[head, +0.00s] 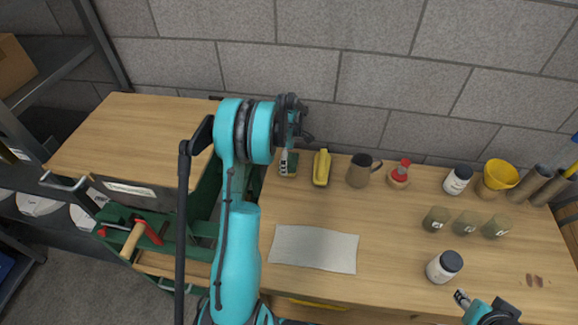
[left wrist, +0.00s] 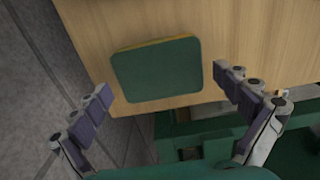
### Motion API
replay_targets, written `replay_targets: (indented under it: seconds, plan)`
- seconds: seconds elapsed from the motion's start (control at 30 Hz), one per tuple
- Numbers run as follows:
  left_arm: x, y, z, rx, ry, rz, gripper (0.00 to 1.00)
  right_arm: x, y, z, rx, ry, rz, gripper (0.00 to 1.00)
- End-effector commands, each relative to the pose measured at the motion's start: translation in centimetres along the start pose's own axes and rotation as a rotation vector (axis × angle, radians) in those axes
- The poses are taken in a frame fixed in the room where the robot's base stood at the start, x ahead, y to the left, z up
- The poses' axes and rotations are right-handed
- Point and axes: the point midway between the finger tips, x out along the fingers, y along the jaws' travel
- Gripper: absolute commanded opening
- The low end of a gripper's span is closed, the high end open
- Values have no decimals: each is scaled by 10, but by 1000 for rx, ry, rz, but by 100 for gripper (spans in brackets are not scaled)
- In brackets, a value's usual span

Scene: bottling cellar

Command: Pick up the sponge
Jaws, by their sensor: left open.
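The sponge (left wrist: 157,70) is a flat block with a dark green top and a thin yellow edge below it. It lies on the wooden table near the wall. My left gripper (left wrist: 165,90) is open over it in the left wrist view, one finger on each side, with gaps between the fingers and the sponge. In the head view the sponge (head: 292,157) is partly hidden by my left gripper (head: 286,161). My right gripper (head: 480,304) shows only partly at the bottom right, and its jaw opening is unclear.
A yellow object (head: 321,167) stands just right of the sponge, then a dark mug (head: 359,171) and a red-topped item (head: 399,175). A grey cloth (head: 314,248) lies nearer. A white jar (head: 443,267) and several olive tins (head: 467,223) stand right. A green toolbox (head: 175,243) is left.

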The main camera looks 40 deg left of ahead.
Motion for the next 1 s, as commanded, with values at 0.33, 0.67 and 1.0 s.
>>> replay_targets:
  seconds: [0.33,0.67,1.0]
  plan:
    - [-1,0,0,0,0,0,71,-1,0,-1,0,0,0,38]
    - [-3,0,0,1,0,0,69,-1,0,-1,0,0,0,38]
    - [-47,0,0,1,0,0,69,-15,0,-11,0,0,0,38]
